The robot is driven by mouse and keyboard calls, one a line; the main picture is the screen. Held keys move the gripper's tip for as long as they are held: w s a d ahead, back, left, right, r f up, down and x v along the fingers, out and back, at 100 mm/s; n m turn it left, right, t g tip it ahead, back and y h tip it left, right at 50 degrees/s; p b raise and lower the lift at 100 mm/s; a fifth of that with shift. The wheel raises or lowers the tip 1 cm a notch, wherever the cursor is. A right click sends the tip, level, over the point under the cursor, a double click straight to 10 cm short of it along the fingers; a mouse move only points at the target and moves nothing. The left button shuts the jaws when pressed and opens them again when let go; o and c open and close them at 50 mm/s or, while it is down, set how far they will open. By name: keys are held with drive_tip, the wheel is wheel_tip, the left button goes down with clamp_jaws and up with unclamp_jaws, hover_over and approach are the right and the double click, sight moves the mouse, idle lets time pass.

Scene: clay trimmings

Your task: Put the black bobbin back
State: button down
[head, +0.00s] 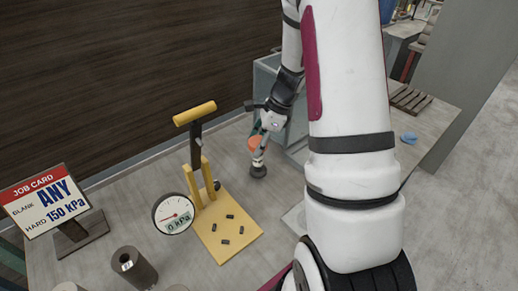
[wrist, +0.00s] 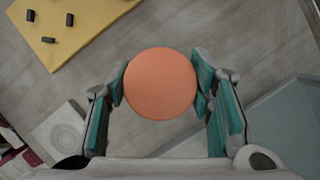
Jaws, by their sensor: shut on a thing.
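My gripper (head: 261,134) is shut on an orange-topped thing (wrist: 160,84), with one finger on each side of its round top in the wrist view. In the head view its orange part (head: 254,142) shows between the fingers. A dark round foot (head: 258,171) shows below it, at or just above the table; I cannot tell whether it touches. Several small black pieces (head: 225,241) lie apart on the yellow base plate, and some also show in the wrist view (wrist: 47,40). I cannot tell which thing is the black bobbin.
A yellow press (head: 196,110) with a dial gauge (head: 173,214) stands left of my gripper. A job card (head: 46,200) and a dark cylinder (head: 134,268) are farther left. A grey, glass-like box (head: 266,80) stands behind my gripper. Bare table lies between press and gripper.

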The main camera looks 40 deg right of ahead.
drive_tip(key=shift+s+d+f, duration=0.1)
drive_tip(key=shift+f, duration=1.25)
drive_tip(key=c, duration=0.8)
unclamp_jaws()
drive_tip(key=shift+o, duration=0.2)
drive_tip(key=v, duration=1.2)
drive_tip(key=shift+b, duration=0.35)
